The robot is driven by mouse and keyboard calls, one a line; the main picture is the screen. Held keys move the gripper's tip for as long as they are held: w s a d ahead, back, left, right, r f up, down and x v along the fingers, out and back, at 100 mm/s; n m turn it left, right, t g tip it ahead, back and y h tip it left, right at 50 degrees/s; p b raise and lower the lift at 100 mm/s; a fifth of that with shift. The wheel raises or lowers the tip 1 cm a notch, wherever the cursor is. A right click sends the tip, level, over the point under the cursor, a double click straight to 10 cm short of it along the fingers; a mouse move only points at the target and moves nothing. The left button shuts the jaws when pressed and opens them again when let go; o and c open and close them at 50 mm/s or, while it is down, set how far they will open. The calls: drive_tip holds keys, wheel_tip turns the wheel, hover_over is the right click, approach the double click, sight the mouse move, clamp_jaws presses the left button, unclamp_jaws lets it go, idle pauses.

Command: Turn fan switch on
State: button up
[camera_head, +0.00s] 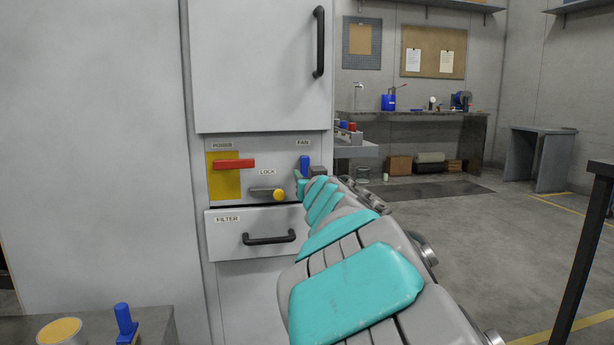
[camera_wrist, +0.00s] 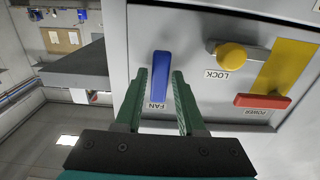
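The fan switch is a blue lever (camera_head: 305,166) below the FAN label on the grey control panel. In the wrist view, which is turned over, the blue lever (camera_wrist: 160,72) stands between my fingers, with the FAN label at its lower end. My gripper (camera_wrist: 160,76) is open, with one green finger on each side of the lever. Narrow gaps seem to show on both sides; I cannot tell whether a finger touches. In the head view my gripper (camera_head: 302,187) is at the panel's right edge, partly hidden by my arm.
The panel also has a red POWER handle (camera_head: 233,163) on a yellow plate (camera_head: 225,185) and a LOCK latch with a yellow knob (camera_head: 279,195). A FILTER drawer (camera_head: 226,240) is below, a door (camera_head: 255,65) above. Open floor lies to the right.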

clamp_jaws()
drive_tip(key=shift+d+n, duration=0.1)
drive_tip(key=shift+n, duration=0.2)
drive_tip(key=n+p, duration=0.1)
drive_tip(key=n, duration=0.3)
drive_tip(key=d+r+n+p, duration=0.1)
drive_tip(key=n+p, duration=0.1)
drive_tip(key=n, duration=0.3)
drive_tip(key=d+r+n+p, duration=0.1)
drive_tip(key=n, duration=0.4)
drive_tip(key=shift+w+d+r, duration=0.1)
drive_tip(key=shift+w+d, duration=0.1)
drive_tip(key=shift+w, duration=0.15)
drive_tip(key=shift+r+n+p, duration=0.25)
drive_tip(key=shift+n+p, duration=0.15)
drive_tip(key=shift+n, duration=1.3)
